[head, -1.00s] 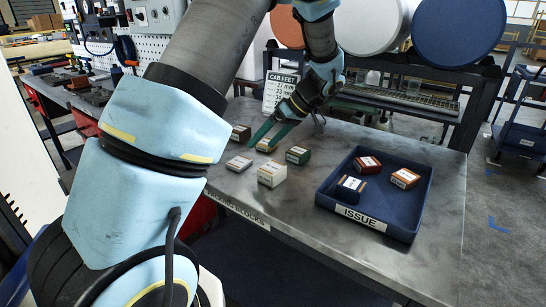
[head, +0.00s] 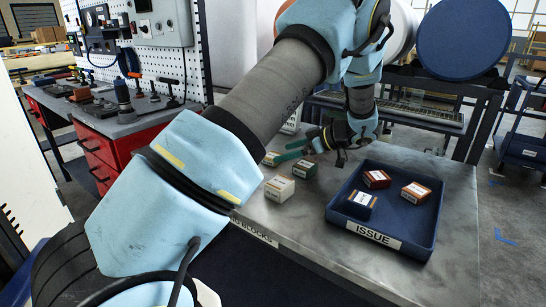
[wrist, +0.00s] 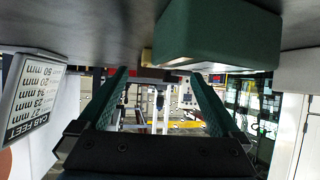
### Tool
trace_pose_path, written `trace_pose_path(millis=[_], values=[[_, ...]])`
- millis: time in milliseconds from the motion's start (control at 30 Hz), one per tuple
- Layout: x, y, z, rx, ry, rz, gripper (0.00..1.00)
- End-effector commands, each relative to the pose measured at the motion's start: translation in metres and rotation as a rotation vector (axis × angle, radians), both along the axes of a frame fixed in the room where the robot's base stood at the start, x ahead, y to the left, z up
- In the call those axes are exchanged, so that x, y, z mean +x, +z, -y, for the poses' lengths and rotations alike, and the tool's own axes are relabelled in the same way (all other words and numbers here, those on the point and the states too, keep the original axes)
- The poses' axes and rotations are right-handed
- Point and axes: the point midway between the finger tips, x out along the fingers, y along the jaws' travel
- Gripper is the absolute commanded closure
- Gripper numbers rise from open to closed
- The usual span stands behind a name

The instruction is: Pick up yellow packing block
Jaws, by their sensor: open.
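The yellow packing block (head: 270,158) is a small yellowish block with a pale label on the grey table, partly hidden by my arm in the head view. In the wrist view a small piece of it (wrist: 147,57) shows behind the green block (wrist: 218,38). My gripper (head: 284,150) is low over the table, its green fingers pointing left towards the yellow block. In the wrist view my gripper (wrist: 158,75) is open, with nothing between its fingers. The green block is close to the fingers, and I cannot tell whether they touch.
The green block (head: 305,169) and a cream block (head: 279,189) stand near the yellow one. A blue ISSUE tray (head: 415,243) at the right holds several blocks. A CAB FEET sign (wrist: 31,98) stands close by in the wrist view. The table's right end is clear.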

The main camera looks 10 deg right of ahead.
Motion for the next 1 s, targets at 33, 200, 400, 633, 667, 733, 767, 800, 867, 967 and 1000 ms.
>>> trace_pose_path(millis=[33, 200, 400, 633, 667, 733, 767, 800, 867, 967, 1000], values=[[0.004, 0.0, -0.008, 0.001, 0.005, -0.004, 0.0], [0.015, -0.013, -0.025, 0.002, 0.003, -0.002, 0.0], [0.02, -0.019, -0.03, -0.001, 0.0, 0.0, 0.0], [0.02, -0.019, -0.03, -0.001, 0.0, 0.0, 0.1], [0.02, -0.019, -0.03, -0.001, 0.0, 0.0, 0.14], [0.02, -0.019, -0.03, -0.001, 0.0, 0.0, 0.21], [0.02, -0.019, -0.03, -0.001, 0.0, 0.0, 0.25], [0.02, -0.019, -0.03, -0.001, 0.0, 0.0, 0.29], [0.02, -0.019, -0.03, -0.001, 0.0, 0.0, 0.36], [0.02, -0.018, -0.03, -0.001, 0.0, 0.0, 0.47], [0.02, -0.018, -0.03, -0.001, 0.0, 0.0, 0.52]])
